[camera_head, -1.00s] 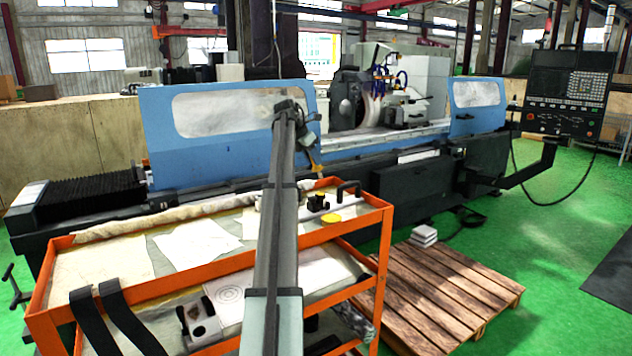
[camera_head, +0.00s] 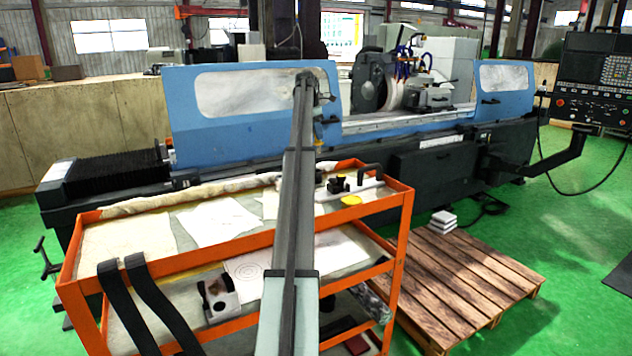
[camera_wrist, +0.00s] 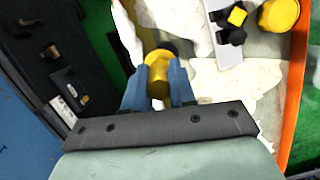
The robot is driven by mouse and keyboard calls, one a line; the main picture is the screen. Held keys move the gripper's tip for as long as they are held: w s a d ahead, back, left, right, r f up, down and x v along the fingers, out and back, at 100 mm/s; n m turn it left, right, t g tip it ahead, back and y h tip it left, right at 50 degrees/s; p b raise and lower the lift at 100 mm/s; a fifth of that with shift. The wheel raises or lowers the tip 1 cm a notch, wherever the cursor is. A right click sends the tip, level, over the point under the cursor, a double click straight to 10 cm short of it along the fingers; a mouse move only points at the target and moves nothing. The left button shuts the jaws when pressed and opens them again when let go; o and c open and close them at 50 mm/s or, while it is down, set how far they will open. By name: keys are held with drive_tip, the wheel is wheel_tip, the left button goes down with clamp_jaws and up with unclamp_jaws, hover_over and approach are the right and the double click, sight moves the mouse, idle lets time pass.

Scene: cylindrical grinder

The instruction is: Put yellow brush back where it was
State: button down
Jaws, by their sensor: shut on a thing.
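The yellow brush (camera_wrist: 158,72) is between the blue fingers of my gripper (camera_wrist: 158,88) in the wrist view. The fingers are shut on its yellow body, and a dark end shows beyond it. The brush is above or close to the orange cart's (camera_head: 400,215) far edge; its exact height I cannot tell. In the head view my gripper (camera_head: 324,138) is small, beyond the cart's top shelf and in front of the blue machine door, and the brush is hard to make out there.
A yellow round thing (camera_head: 350,199) and small black parts (camera_head: 338,184) lie on the cart's top right; the round thing also shows in the wrist view (camera_wrist: 280,14). White sheets (camera_head: 217,222) lie further left. The grinder (camera_head: 250,110) stands behind, a pallet (camera_head: 470,285) at right.

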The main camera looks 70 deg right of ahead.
drive_tip(key=shift+a+m+y, duration=0.3)
drive_tip(key=shift+a+m, duration=0.25)
drive_tip(key=shift+m, duration=0.55)
drive_tip(key=shift+w+f+t, duration=0.1)
drive_tip(key=shift+f+t, duration=0.2)
drive_tip(key=shift+t, duration=0.1)
wheel_tip(320, 180, down, 10)
drive_tip(key=shift+r, duration=0.2)
drive_tip(key=shift+f, duration=0.45)
drive_tip(key=c, duration=0.9)
unclamp_jaws()
drive_tip(key=shift+c, duration=0.2)
wheel_tip(320, 180, up, 13)
drive_tip(key=w, duration=0.1)
drive_tip(key=shift+w+a, duration=0.3)
drive_tip(key=shift+a, duration=0.05)
drive_tip(key=shift+f, duration=0.1)
